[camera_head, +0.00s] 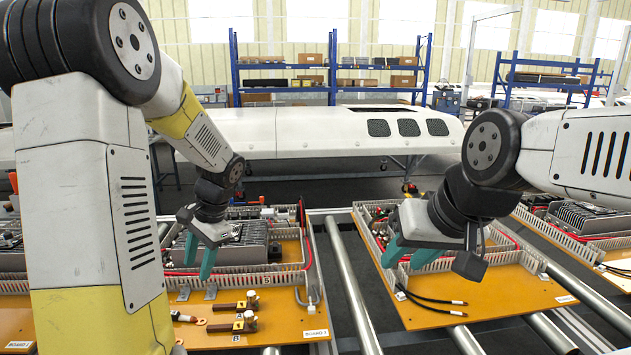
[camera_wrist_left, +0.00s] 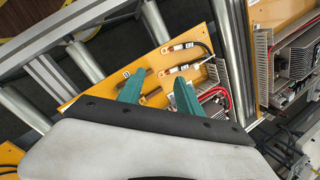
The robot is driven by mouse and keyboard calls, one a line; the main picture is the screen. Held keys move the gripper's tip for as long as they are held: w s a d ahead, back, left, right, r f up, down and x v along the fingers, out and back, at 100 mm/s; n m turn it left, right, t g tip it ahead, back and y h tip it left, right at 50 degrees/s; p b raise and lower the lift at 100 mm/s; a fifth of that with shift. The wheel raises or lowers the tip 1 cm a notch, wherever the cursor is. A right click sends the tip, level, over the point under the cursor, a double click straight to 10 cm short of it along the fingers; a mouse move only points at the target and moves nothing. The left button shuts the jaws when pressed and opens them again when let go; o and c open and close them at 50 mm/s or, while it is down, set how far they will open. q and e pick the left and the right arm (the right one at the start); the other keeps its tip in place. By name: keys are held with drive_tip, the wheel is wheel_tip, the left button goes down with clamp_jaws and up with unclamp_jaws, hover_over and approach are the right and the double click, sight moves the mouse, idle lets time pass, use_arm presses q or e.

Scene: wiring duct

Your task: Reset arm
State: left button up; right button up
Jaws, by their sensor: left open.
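My left gripper (camera_head: 199,258) is open with its teal fingers apart and pointing down above the left orange board (camera_head: 283,318). In the left wrist view the fingers (camera_wrist_left: 157,92) are apart with nothing held between them, over an orange board (camera_wrist_left: 98,88). My right gripper (camera_head: 409,256) is above the right orange board (camera_head: 500,296). Its teal fingers are apart and no object shows between them. Copper-ended terminals marked A and B (camera_head: 243,322) lie on the left board. Two black cables with lugs (camera_head: 440,306) lie on the right board.
Slotted grey wiring ducts (camera_head: 287,277) frame both boards. Metal rollers (camera_head: 350,285) run between them. A grey finned unit (camera_head: 240,257) stands behind my left gripper. A white vehicle shell (camera_head: 300,133) and blue shelves (camera_head: 332,68) stand farther back.

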use_arm(q)
drive_tip(key=s+d+r+n+t+h, duration=0.6)
drive_tip(key=s+d+r, duration=0.6)
drive_tip(key=s, duration=0.4)
drive_tip(key=shift+s+d+r, duration=0.2)
drive_tip(key=shift+d+r, duration=0.1)
drive_tip(key=shift+r, duration=0.35)
idle(0.4)
